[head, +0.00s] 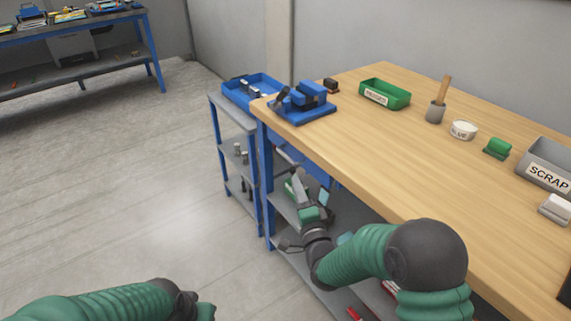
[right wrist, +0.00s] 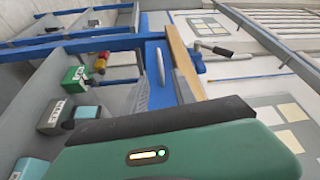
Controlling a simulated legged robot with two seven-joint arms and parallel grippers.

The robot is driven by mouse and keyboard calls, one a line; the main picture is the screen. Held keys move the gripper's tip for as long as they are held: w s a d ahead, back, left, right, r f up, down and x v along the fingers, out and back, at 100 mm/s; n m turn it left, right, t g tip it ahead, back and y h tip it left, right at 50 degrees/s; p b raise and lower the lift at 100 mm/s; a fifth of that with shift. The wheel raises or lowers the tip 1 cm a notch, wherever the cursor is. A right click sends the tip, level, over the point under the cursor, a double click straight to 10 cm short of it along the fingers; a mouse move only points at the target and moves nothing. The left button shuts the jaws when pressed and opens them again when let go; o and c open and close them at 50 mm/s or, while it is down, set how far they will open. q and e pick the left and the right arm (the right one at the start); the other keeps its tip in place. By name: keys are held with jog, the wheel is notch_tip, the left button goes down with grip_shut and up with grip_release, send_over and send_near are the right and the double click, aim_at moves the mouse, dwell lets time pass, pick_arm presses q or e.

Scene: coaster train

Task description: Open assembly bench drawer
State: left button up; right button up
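The assembly bench (head: 400,150) has a wooden top and a blue frame. Part of the blue drawer front (head: 322,176) shows under the top's near left end, partly hidden by my right arm. In the right wrist view the blue drawer front (right wrist: 152,88) carries a slim pale handle (right wrist: 161,66), just below the wooden edge. The drawer looks shut. My right gripper (head: 291,172) is in front of the drawer, below the top.
A blue vise (head: 305,100) stands at the top's left corner. A green bin (head: 385,94), a mallet (head: 437,103), a glue pot (head: 463,130) and a grey scrap bin (head: 545,165) stand on top. A shelf rack (head: 238,118) adjoins the bench. Floor at left is clear.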

aim_at(285, 156)
jog(key=b+x, duration=0.1)
jog(key=x, duration=0.8)
jog(key=b+x, duration=0.1)
jog(key=x, duration=0.3)
jog(key=shift+w+a+f+b, duration=0.2)
jog(key=shift+w+f+b, duration=0.1)
jog(key=shift+w+b, duration=0.1)
jog(key=shift+w+r, duration=0.2)
jog(key=shift+w, duration=0.2)
grip_shut()
jog(key=shift+f, duration=0.2)
